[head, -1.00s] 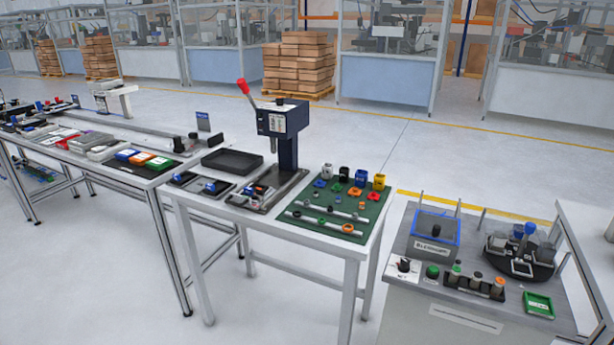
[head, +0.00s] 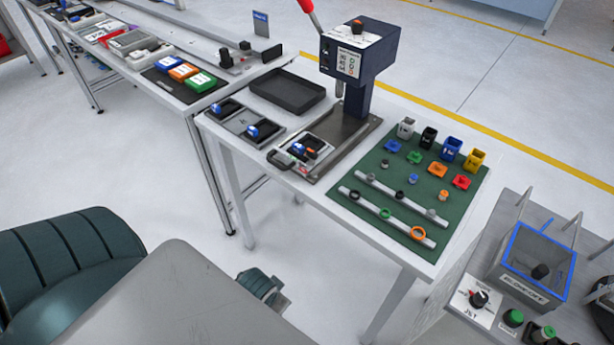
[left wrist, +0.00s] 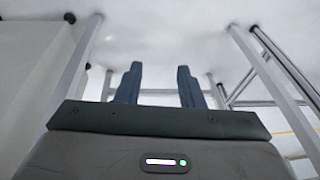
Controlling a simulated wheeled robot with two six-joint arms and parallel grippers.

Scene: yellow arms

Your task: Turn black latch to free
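I cannot tell for sure which part is the black latch. A small black knob (head: 540,271) sits on the clear lid of the blue-framed box at the lower right of the head view. Another black knob (head: 478,298) sits on a white labelled plate in front of that box. A third dark knob (head: 357,20) is on top of the press. My left gripper (left wrist: 158,68) shows in the left wrist view with two dark fingers apart and nothing between them. Table legs and pale floor lie beyond it, away from these knobs. My right gripper is not in view.
The press (head: 360,55) stands on the middle table behind a small fixture (head: 305,150). A black tray (head: 287,91) is left of it; a green mat (head: 398,220) with coloured parts and rails is right. Green buttons (head: 513,317) are near the box.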

